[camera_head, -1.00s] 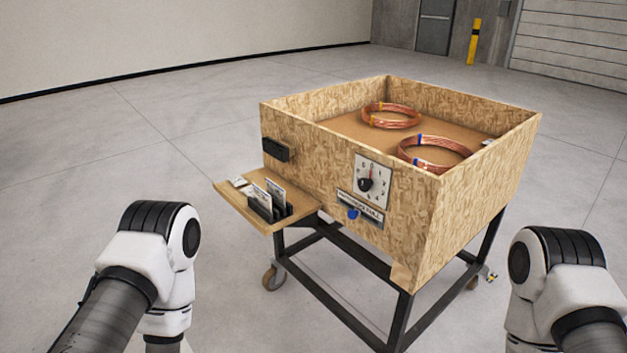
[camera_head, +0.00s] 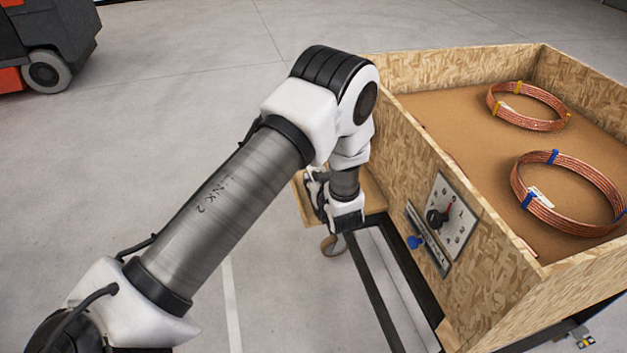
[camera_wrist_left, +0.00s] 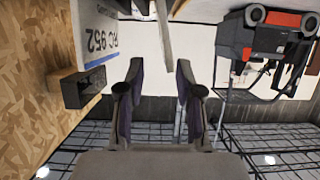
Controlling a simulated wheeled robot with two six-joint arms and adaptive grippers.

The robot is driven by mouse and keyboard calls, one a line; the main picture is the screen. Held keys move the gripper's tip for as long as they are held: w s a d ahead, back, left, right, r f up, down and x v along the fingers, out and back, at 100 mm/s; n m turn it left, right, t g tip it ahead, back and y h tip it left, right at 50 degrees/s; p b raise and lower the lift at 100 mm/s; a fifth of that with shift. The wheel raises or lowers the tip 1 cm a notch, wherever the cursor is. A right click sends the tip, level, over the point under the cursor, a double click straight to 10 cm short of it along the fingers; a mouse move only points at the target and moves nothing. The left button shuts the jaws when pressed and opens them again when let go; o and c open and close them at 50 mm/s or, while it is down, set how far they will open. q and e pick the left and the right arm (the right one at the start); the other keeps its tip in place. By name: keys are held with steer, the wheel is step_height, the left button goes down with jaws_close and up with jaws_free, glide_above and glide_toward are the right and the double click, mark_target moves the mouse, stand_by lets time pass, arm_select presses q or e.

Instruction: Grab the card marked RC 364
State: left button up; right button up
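No card with RC 364 can be read. In the left wrist view, a pale card reading RC 952 (camera_wrist_left: 97,38) hangs upside down at the upper left, beside the crate's chipboard wall. My left gripper (camera_wrist_left: 158,75) is open, with that piece near the gap; contact cannot be told. In the head view the left gripper (camera_head: 322,195) is over the small wooden shelf (camera_head: 375,192), where the arm hides the cards. My right gripper is out of view.
The chipboard crate (camera_head: 480,190) stands right of my left arm, with two copper coils (camera_head: 527,106) (camera_head: 568,193) inside. A dial (camera_head: 440,217) and blue knob (camera_head: 414,242) are on its side. A black block (camera_wrist_left: 84,87) sits close left of the fingers. Open floor lies left.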

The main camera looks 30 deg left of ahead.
arm_select(q)
steer(key=x, duration=0.4)
steer(key=shift+w+d+f, duration=0.2)
steer(key=shift+w+f, duration=0.05)
steer(key=shift+w, duration=0.2)
steer(key=shift+s+r, duration=0.15)
steer(key=shift+s, duration=0.05)
steer(key=c, duration=0.5)
steer(key=shift+d, duration=0.1)
jaws_close()
